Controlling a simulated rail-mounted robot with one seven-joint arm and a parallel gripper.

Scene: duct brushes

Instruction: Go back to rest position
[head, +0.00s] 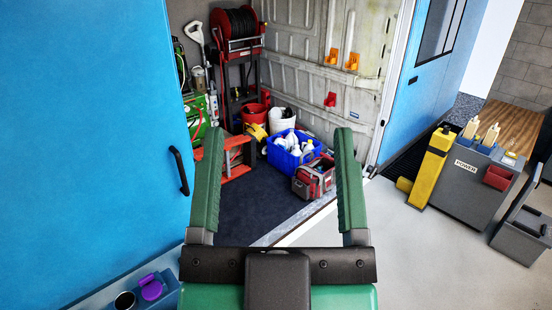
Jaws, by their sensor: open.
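My gripper (278,135) is at the bottom middle of the head view. Its two long green fingers point up and away and stand wide apart. It is open, and nothing is between the fingers. Beyond it is the open van-like compartment with a dark floor (250,202). A blue crate (284,160) of white bottles and a red-grey tool bag (313,179) appear between the fingers, farther back. My gripper does not appear to touch anything.
A blue door (85,130) with a black handle (179,171) fills the left. A hose reel (237,24) stands at the back. At right are a grey POWER cabinet (466,185), a yellow unit (433,165) and a grey bin (522,232). The pale floor (430,265) at lower right is clear.

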